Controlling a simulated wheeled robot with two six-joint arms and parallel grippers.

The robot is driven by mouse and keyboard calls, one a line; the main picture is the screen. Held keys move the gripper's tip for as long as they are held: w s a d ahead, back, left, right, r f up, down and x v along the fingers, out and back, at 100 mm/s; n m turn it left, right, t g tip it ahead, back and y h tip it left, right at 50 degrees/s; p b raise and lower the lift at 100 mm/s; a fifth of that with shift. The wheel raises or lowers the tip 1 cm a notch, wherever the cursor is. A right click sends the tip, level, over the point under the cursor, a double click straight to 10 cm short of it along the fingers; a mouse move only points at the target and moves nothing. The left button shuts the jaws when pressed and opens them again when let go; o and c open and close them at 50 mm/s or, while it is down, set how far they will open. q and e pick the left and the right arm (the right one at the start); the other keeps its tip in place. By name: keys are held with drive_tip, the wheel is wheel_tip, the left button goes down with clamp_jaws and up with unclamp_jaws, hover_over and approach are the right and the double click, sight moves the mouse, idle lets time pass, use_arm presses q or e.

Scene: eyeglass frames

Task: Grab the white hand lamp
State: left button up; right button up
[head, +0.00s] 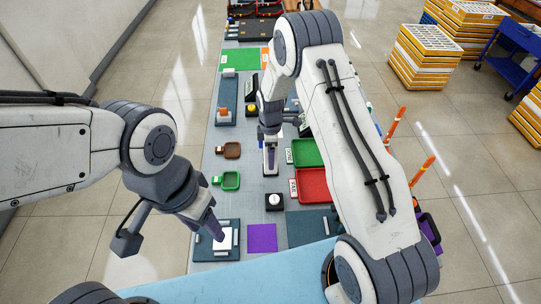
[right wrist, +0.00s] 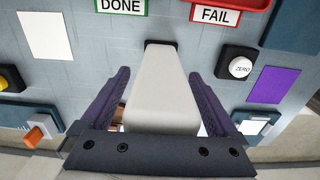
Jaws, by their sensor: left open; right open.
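The white hand lamp (right wrist: 164,88) is a long pale tapered body with a dark end. In the right wrist view it lies between the two purple fingers of my right gripper (right wrist: 163,80), with a visible gap to each finger. In the head view the lamp (head: 270,164) shows on the grey table, just below my right gripper (head: 270,144), partly hidden by it. My right gripper is open around the lamp. My left gripper (head: 172,240) is open and empty, at the table's near left edge, close to a dark mat with a white pad.
Green (head: 307,152) and red (head: 313,184) trays stand right of the lamp. A black box with a white ZERO button (head: 274,201) and a purple square (head: 262,238) lie nearer.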

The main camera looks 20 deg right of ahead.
drive_tip(key=shift+c, duration=0.3)
clamp_jaws()
drive_tip(key=shift+r, duration=0.15)
drive_tip(key=shift+r, duration=0.25)
drive_tip(key=s+d+r+b, duration=0.2)
drive_tip(key=d+r+b, duration=0.2)
drive_tip(key=d+r, duration=0.6)
drive_tip(key=shift+d+r, duration=0.15)
drive_tip(key=shift+d, duration=0.6)
